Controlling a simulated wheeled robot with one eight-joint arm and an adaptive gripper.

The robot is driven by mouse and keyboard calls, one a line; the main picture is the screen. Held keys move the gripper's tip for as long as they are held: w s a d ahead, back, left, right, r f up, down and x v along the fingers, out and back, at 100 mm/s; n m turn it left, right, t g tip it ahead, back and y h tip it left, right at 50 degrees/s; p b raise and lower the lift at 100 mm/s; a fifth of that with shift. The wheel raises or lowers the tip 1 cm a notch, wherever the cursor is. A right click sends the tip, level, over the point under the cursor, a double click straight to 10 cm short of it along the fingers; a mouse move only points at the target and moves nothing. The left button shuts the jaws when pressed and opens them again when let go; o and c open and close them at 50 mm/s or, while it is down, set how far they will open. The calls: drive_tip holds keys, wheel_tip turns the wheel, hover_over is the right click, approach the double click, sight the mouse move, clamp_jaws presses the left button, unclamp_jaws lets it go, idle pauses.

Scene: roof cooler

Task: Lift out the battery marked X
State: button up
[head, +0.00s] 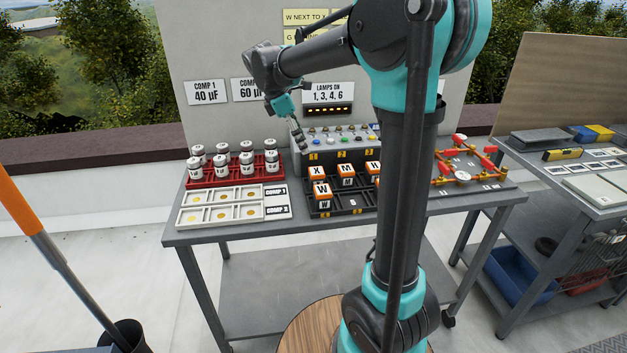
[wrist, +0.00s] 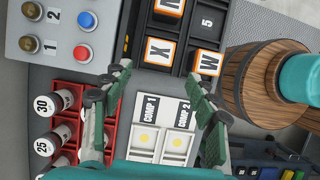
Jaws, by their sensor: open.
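The battery marked X (head: 317,173) is an orange and white block with a black letter. It sits in the back left slot of a black tray (head: 352,204). It also shows in the wrist view (wrist: 159,52), just beyond the gap between my fingertips. My gripper (head: 299,142) is open and empty, up and left of the X battery in the head view. In the wrist view my gripper (wrist: 160,76) has its two green fingers spread apart, and neither clearly touches a battery.
Batteries marked W (head: 321,190), M (head: 347,170) and H (head: 373,168) share the tray. A control box (head: 335,150) with buttons stands behind it. A red rack (head: 232,172) of cylinders and pale compartment trays (head: 221,205) lie left. A board with red parts (head: 465,165) lies right.

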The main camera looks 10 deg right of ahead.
sight(315, 171)
drive_tip(key=x, duration=0.8)
drive_tip(key=shift+d+f, duration=0.1)
drive_tip(key=shift+f, duration=0.15)
drive_tip(key=shift+a+x, duration=0.1)
drive_tip(key=shift+x, duration=1.15)
drive_tip(key=shift+a+x, duration=0.15)
drive_tip(key=shift+x, duration=1.15)
drive_tip(key=shift+f, duration=0.1)
drive_tip(key=c, duration=1.2)
